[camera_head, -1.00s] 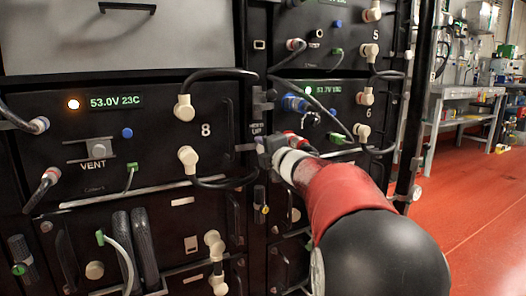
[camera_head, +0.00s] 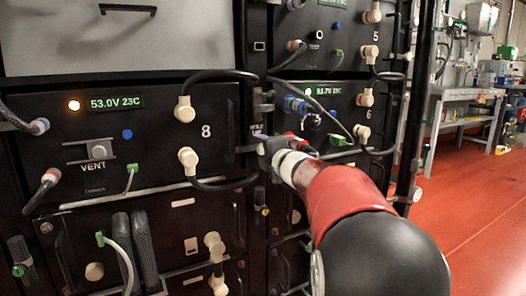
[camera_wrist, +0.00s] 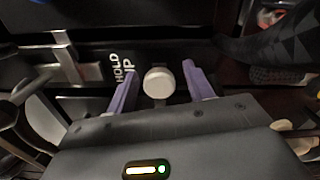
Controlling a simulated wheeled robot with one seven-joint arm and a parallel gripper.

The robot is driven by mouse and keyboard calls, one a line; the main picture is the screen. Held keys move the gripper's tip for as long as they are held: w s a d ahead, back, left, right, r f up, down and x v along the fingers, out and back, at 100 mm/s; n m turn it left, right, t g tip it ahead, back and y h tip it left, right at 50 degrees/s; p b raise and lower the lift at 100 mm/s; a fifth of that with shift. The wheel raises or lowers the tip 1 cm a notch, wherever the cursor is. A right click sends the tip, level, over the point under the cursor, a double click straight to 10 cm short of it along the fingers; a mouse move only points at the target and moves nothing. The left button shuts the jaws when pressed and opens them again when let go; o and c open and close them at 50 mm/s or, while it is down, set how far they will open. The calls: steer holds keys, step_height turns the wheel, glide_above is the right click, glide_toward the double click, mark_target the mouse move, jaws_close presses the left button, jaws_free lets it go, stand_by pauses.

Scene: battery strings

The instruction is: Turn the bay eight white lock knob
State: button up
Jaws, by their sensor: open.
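The bay eight unit (camera_head: 160,112) is a black panel with the number 8 and a lit 53.0V 23C readout. My gripper (camera_head: 255,142) is at its right edge, by the rack post. In the wrist view, a round white knob (camera_wrist: 158,82) sits between the two purple fingers of my gripper (camera_wrist: 158,88). The fingers are open, with a visible gap on each side of the knob. A "HOLD UP" label (camera_wrist: 122,68) is just left of it. In the head view the knob is hidden by my gripper, and finger depth against it is hard to judge.
Black cables with cream plugs (camera_head: 187,158) loop close to the left of my gripper. Bay six, with blue and red connectors (camera_head: 295,103), is to the right. A vent slider (camera_head: 99,150) is on bay eight's left. Red floor (camera_head: 475,220) is open at right.

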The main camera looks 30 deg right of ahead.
steer(key=s, duration=0.8)
steer(key=shift+d, duration=0.15)
steer(key=s+a+f+m+g, duration=0.6)
steer(key=s+a+f+m, duration=0.35)
steer(key=s, duration=0.45)
steer(key=s+a+f+m+g, duration=0.6)
steer(key=s+a+f+m, duration=0.3)
steer(key=s+f+m, duration=0.3)
step_height(320, 180, up, 14)
steer(key=s+p, duration=0.2)
steer(key=p, duration=1.1)
steer(key=shift+f+n+h+p, duration=0.2)
steer(key=shift+n+h+p, duration=0.1)
steer(key=shift+n, duration=0.05)
